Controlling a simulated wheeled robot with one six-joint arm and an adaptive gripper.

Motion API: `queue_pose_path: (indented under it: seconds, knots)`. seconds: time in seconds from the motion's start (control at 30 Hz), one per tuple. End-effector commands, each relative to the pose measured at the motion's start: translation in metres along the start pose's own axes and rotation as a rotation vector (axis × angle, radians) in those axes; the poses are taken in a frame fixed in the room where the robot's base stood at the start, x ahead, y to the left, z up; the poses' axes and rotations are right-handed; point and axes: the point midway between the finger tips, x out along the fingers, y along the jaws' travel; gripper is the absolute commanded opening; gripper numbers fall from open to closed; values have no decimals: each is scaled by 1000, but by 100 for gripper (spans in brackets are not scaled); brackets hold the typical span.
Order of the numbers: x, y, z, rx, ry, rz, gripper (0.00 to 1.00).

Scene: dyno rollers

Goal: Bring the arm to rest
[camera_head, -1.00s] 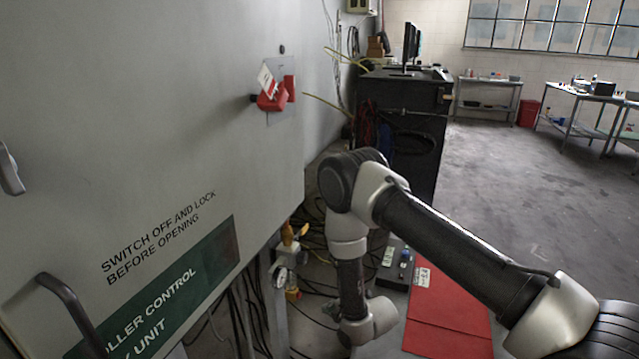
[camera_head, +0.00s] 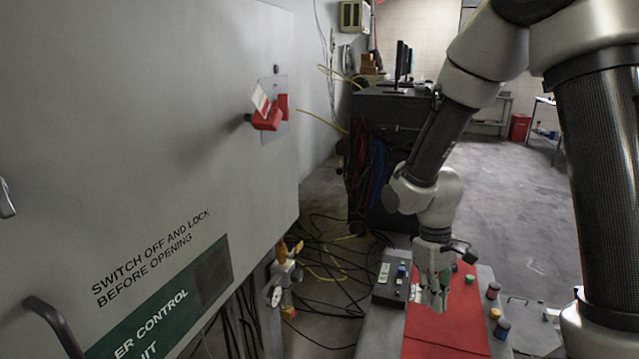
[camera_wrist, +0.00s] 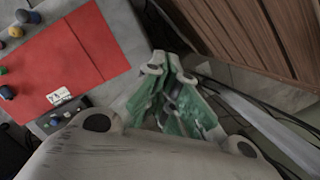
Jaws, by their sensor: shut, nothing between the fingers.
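The red mat (camera_wrist: 62,62) lies left of the fingers there. A small control box (camera_head: 390,283) with buttons stands left of my gripper in the head view.
A grey cabinet (camera_head: 140,120) with a red switch handle (camera_head: 268,119) fills the left. Several small coloured knobs or jars stand on the grey table (camera_head: 380,330) by the mat. Cables cover the floor behind. A dark cabinet (camera_head: 395,110) stands further back.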

Motion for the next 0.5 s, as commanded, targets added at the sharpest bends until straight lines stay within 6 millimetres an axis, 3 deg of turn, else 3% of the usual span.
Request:
queue_pose_path:
  seconds: [0.03,0.2,0.4,0.5]
  knots:
    - [-24,5,18,57,16,-4,0]
    - [-83,17,82,221,61,-16,0]
    - [-133,25,144,341,215,-10,0]
    - [-154,30,165,390,337,9,0]
